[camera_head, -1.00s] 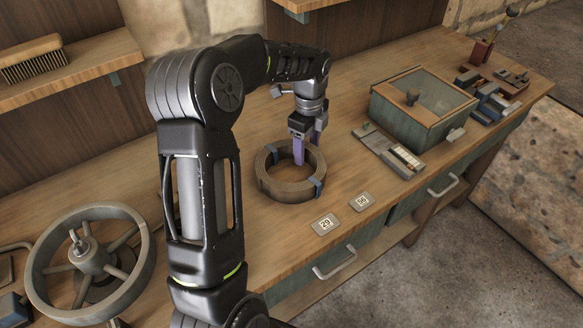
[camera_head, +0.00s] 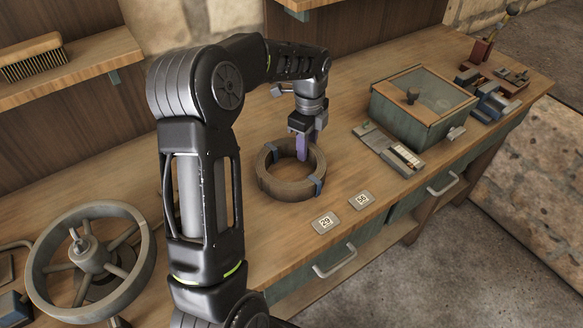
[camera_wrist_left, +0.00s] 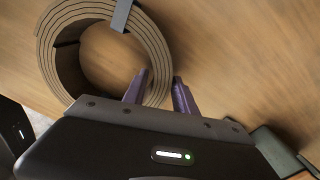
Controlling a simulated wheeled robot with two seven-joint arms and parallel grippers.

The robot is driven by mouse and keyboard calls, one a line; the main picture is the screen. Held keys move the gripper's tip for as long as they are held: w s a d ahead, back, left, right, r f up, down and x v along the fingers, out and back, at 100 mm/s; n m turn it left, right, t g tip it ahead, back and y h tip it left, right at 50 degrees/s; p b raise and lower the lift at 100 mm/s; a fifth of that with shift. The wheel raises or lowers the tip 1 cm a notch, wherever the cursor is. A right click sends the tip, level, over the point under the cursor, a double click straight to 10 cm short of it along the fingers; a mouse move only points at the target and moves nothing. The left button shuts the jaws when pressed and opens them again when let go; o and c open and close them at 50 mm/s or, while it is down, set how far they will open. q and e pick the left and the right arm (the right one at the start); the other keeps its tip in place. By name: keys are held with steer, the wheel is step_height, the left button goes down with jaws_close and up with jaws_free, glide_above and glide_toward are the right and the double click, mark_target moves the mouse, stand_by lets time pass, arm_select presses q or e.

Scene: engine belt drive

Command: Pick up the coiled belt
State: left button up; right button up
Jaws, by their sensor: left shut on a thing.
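The coiled belt (camera_head: 287,190) is a brown ring of wound layers with blue-grey clips, lying flat on the workbench. It also shows in the left wrist view (camera_wrist_left: 53,52), with a clip at its top. My left gripper (camera_head: 303,156) points down at the coil's far right side. In the left wrist view its purple fingers (camera_wrist_left: 160,78) straddle the coil wall, one inside the ring and one outside, and are shut on it. The coil appears to rest on the bench. My right gripper is not in view.
A spoked wheel (camera_head: 143,265) stands at the left. Two number plates (camera_head: 326,223) lie near the front edge. A lidded green box (camera_head: 415,118) and a small tray (camera_head: 390,152) stand to the right. A shelf with a brush (camera_head: 33,58) is at the back left.

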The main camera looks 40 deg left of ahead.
arm_select(q)
jaws_close()
stand_by(0.8)
